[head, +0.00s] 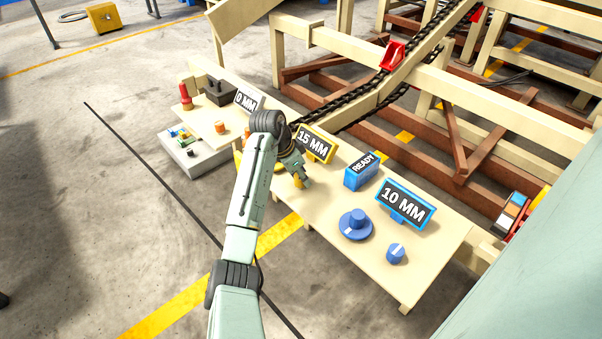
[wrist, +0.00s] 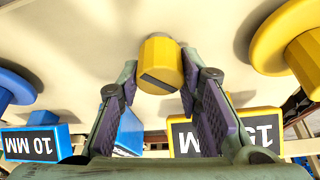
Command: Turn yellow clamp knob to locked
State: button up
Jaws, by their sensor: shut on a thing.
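The small yellow clamp knob (wrist: 158,58) is a short cylinder with a dark mark across its lower front face. It stands on the cream table and sits between the fingertips of my gripper (wrist: 160,82) in the wrist view. The fingers are shut on it, one on each side. In the head view my gripper (head: 300,178) reaches down to the table in front of the yellow 15 MM sign (head: 316,143). Only a little of the knob shows there, below the fingers. Whether the mark stands at locked cannot be told.
A larger yellow dial (wrist: 284,38) is right of the knob in the wrist view. A blue dial (head: 355,224), a small blue knob (head: 396,253), a blue READY box (head: 362,171) and a blue 10 MM sign (head: 405,205) stand to the right. An orange knob (head: 220,127) is at left.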

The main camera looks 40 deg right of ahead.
jog(key=m+g, duration=0.1)
jog(key=m, duration=0.2)
jog(key=shift+m+b, duration=0.3)
jog(key=shift+m, duration=0.1)
jog(key=shift+s+m+g+y+b, duration=0.1)
jog(key=shift+m+g+y+b, duration=0.3)
jog(key=shift+m, duration=0.6)
jog(key=shift+s+m+g+y+b, duration=0.1)
jog(key=shift+m+g+y+b, duration=0.3)
jog(key=shift+m, duration=0.6)
jog(key=o, duration=1.1)
jog(key=shift+o, duration=0.2)
jog(key=shift+w+r, duration=0.1)
jog(key=shift+r, duration=0.05)
jog(key=v, duration=1.1)
jog(key=shift+w+a+r, duration=0.15)
jog(key=shift+a+r, duration=0.05)
jog(key=shift+r, duration=0.1)
